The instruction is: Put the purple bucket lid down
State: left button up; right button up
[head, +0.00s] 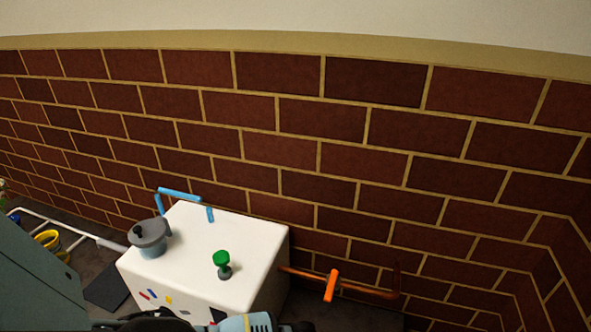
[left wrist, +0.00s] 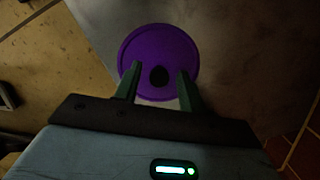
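The purple lid (left wrist: 158,42) shows in the left wrist view as a round disc with a raised rim and a dark round knob (left wrist: 159,76). My left gripper (left wrist: 158,80) has its two fingers apart, one on each side of the knob, with purple showing between knob and fingers. The fingers overlap the near part of the lid in the picture. I cannot tell the height of the fingers over the lid, or whether it rests on the pale surface behind it.
In the head view a white cabinet (head: 222,232) carries a grey lidded pot (head: 150,238), a green-topped knob (head: 222,262) and a blue pipe (head: 180,195). An orange-handled copper pipe (head: 332,285) is at its right. A yellow bucket (head: 47,237) stands at far left. A brick wall (head: 330,160) closes the back.

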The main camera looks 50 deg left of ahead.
jog(key=shift+w, duration=0.1)
pick_arm(q)
notch_tip(320, 180, up, 12)
jog(key=d+p, duration=0.1)
jog(key=p, duration=0.5)
jog(key=shift+d, duration=0.2)
pick_arm(e)
notch_tip(320, 180, up, 7)
jog(key=shift+w+t, duration=0.4)
pick_arm(q)
jog(key=shift+r, duration=0.1)
pick_arm(e)
jog(key=shift+f, duration=0.1)
